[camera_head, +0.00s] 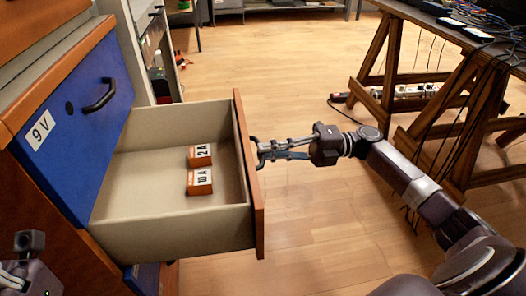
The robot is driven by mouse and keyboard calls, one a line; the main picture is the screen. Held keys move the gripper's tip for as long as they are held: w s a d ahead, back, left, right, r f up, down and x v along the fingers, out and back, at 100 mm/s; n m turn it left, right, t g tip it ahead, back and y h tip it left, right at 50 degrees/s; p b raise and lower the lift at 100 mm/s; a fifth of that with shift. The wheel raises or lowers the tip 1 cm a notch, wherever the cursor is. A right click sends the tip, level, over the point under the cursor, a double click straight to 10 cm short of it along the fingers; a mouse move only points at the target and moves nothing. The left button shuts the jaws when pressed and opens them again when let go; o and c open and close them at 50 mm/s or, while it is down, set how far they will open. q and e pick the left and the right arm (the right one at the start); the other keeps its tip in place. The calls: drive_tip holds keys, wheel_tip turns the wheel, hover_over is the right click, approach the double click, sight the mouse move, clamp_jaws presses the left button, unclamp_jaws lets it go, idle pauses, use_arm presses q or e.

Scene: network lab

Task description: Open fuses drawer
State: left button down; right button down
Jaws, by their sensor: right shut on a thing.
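The fuses drawer (170,236) stands pulled out of the cabinet, with its wooden front panel (248,190) facing right. Two small orange-and-white boxes lie inside: a box marked 2A (200,155) and a box marked 10A (200,182). My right gripper (258,153) reaches in from the right and is shut on the drawer handle at the outer face of the front panel. The handle itself is mostly hidden by the fingers and the panel. My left gripper (14,277) shows only in part at the bottom left corner, apart from the drawer; its fingertips are not clear.
A blue drawer front marked 9V (66,120) with a black handle (99,96) is beside the open drawer. A wooden trestle table (455,90) with hanging cables stands at the right. A power strip (410,91) lies beneath it. The wooden floor (270,75) between is clear.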

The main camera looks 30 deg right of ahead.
drive_tip(key=c, duration=2)
unclamp_jaws()
drive_tip(key=v, duration=1.2)
drive_tip(key=shift+f, duration=0.1)
